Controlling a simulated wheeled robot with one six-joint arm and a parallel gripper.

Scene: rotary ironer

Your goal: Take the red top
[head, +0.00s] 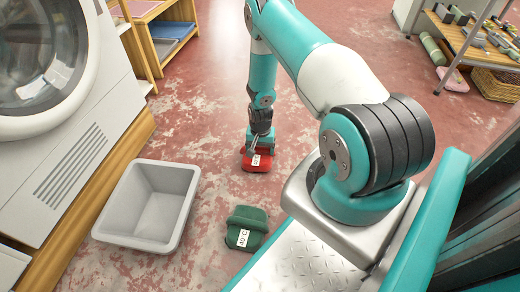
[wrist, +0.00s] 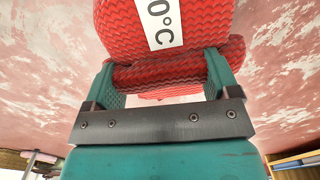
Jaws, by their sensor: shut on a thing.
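The red top (head: 257,161) is a folded red bundle with a white label, at the middle of the head view. It fills the upper part of the wrist view (wrist: 165,73), where its label partly reads "0°C". My gripper (wrist: 168,76) is shut on a rolled part of the red top, with one teal finger at each side. In the head view my gripper (head: 262,143) is above the red top, low by the floor. I cannot tell whether the top touches the floor.
A green folded item (head: 246,228) labelled 40°C lies on the floor. An empty grey bin (head: 113,222) stands to the left, beside a white machine (head: 60,150) on a wooden base. Shelves with goods (head: 475,40) are at the back right.

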